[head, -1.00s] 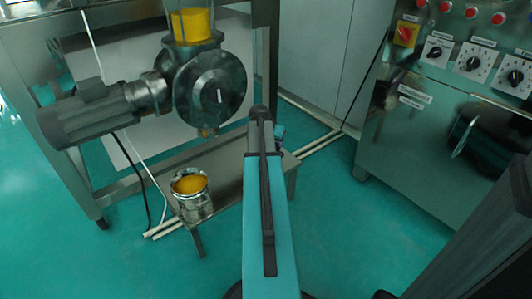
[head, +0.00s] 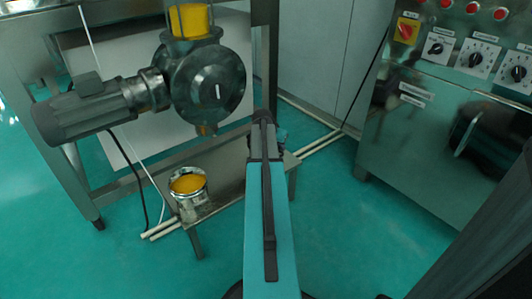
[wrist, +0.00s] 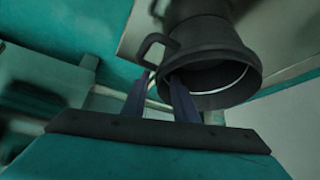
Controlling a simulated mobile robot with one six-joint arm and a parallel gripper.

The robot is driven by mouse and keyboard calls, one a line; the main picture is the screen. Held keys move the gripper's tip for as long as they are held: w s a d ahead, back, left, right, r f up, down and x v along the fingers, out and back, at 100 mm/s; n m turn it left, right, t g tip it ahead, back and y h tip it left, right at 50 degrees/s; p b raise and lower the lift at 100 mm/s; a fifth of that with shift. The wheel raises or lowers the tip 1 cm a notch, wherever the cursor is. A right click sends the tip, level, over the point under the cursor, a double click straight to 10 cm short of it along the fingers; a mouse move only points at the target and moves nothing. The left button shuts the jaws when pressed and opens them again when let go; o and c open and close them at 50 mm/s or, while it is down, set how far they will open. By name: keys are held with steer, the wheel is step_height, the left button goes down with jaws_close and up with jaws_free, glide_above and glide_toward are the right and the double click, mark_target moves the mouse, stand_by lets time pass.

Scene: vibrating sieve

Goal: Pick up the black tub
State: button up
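In the wrist view, the black tub (wrist: 212,45) fills the upper middle and right, with a flared rim and a loop handle (wrist: 146,45) on its left. My gripper (wrist: 158,82) is open, its two dark fingers apart at the handle side of the tub. The right finger overlaps the tub's rim in the picture; I cannot tell whether it touches. The left finger is just below the handle.
A metal bucket of yellow powder (head: 190,203) stands on the low steel bench (head: 226,172), left of my arm. The steel valve and motor (head: 208,85) hang above it. A control cabinet (head: 425,140) stands at right.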

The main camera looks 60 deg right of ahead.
steer(key=shift+d+f, duration=0.3)
steer(key=shift+f, duration=0.1)
jaws_close()
steer(key=shift+s, duration=0.1)
stand_by(1.4)
